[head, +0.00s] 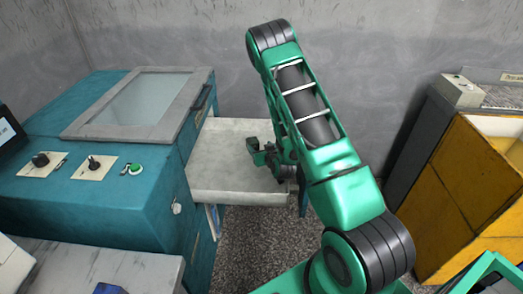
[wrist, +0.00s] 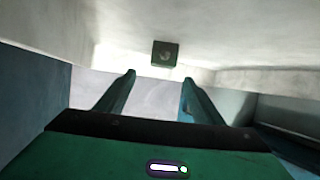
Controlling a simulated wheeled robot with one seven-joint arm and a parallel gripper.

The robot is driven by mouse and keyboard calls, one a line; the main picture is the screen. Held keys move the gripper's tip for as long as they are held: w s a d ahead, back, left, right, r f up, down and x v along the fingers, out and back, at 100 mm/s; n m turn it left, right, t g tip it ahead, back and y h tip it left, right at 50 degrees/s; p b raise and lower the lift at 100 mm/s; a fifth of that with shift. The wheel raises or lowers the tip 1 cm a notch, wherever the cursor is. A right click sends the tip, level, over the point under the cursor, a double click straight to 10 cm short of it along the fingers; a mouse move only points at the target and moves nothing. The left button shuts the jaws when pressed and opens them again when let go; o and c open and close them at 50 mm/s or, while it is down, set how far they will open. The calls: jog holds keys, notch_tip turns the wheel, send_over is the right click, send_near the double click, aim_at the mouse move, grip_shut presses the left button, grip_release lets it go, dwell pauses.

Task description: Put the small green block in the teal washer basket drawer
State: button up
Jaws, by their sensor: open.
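The small green block (wrist: 165,53) is dark green with a round mark on its face. It shows in the wrist view against a pale surface, beyond the fingertips and roughly centred between them. My gripper (wrist: 157,82) is open, with nothing between its fingers; the block is apart from them.
Knobs and a green button (head: 136,168) sit on the washer's top. A yellow bin (head: 470,190) and a grey cabinet (head: 415,130) stand on the right. A grey wall (head: 400,50) closes off the back. Speckled floor (head: 255,240) shows in front of the bench.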

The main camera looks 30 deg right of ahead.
jog(key=shift+s+a+r, duration=0.1)
jog(key=shift+s, duration=0.05)
jog(key=shift+a+r, duration=0.1)
jog(key=shift+r, duration=0.1)
jog(key=s+d+r+g, duration=0.2)
jog(key=s+r+g, duration=0.2)
jog(key=s+r, duration=0.35)
jog(key=s+d+r+g, duration=0.2)
jog(key=s+r+g, duration=0.1)
jog(key=s+r, duration=0.5)
jog(key=s+a+r+m+g+y, duration=0.1)
jog(key=s+r, duration=0.3)
jog(key=s, duration=0.5)
jog(key=s+a+r+m+g+y, duration=0.1)
jog(key=s+a+r+m+g, duration=0.1)
jog(key=s, duration=0.8)
jog(key=s+a+r+m+g, duration=0.1)
jog(key=s+r, duration=0.4)
jog(key=s, duration=0.5)
jog(key=shift+a+r+g+y, duration=0.4)
jog(key=shift+a+g, duration=0.25)
jog(key=shift+g, duration=0.55)
jog(key=shift+s, duration=0.1)
